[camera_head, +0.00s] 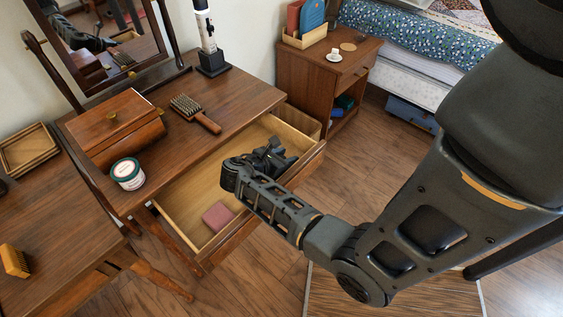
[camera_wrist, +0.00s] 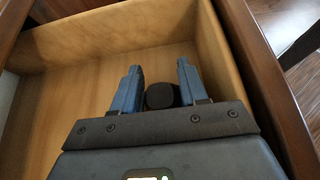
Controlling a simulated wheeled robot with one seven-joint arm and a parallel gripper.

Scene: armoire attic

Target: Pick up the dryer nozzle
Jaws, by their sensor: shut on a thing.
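The dryer nozzle (camera_wrist: 162,96) looks like a small dark, rounded piece and sits between the two fingers in the wrist view. My gripper (camera_wrist: 160,88) is shut on it, with blue-grey fingers on either side. In the head view my gripper (camera_head: 268,160) is over the open drawer (camera_head: 198,194), near its right part. The arm and gripper hide the nozzle in that view. I cannot tell whether the nozzle touches the drawer floor.
A pink box (camera_head: 218,216) lies in the drawer's front left. The drawer walls stand close around my gripper. On the dresser are a brush (camera_head: 194,112), a wooden box (camera_head: 117,128), a jar (camera_head: 128,174) and a white-and-black device (camera_head: 207,40). A nightstand (camera_head: 318,80) stands behind right.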

